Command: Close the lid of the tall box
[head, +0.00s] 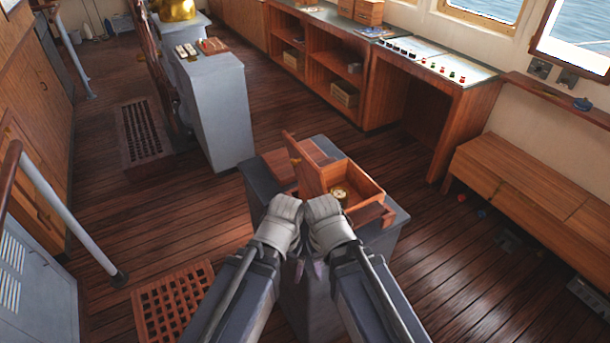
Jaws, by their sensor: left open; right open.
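A wooden box (365,185) stands open on a grey pedestal (262,212) in the middle of the head view. Its lid (304,168) is raised, standing steeply on the left side of the box. A round brass object (340,193) sits inside. My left gripper (298,268) and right gripper (319,268) are side by side in front of the box, on the near side of the pedestal. Both are open and appear empty, with fingertips partly hidden by my wrists. The wrists cover the box's near left corner; I cannot tell whether they touch it.
A grey console (215,115) stands behind left, a wooden bench (530,190) at right. A handrail (70,220) is at left. Plank floor between them is open.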

